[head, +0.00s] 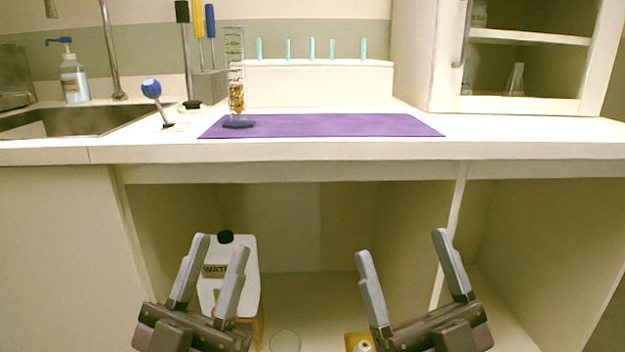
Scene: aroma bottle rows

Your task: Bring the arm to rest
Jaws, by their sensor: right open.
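My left gripper (221,243) is in front of the counter, low in the head view. My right gripper (400,240) is at about the same height, to the right. Its fingers are spread wide and empty. Both grippers point up and away from me, below the level of the countertop, and neither touches anything that I can see.
A purple mat (330,124) lies on the counter (520,141) with a clear graduated cylinder (236,70) at its left. A white rack (320,82) holds several teal tubes. A sink (70,120) is left. A white water jug (245,262) stands in the open cabinet behind my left gripper.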

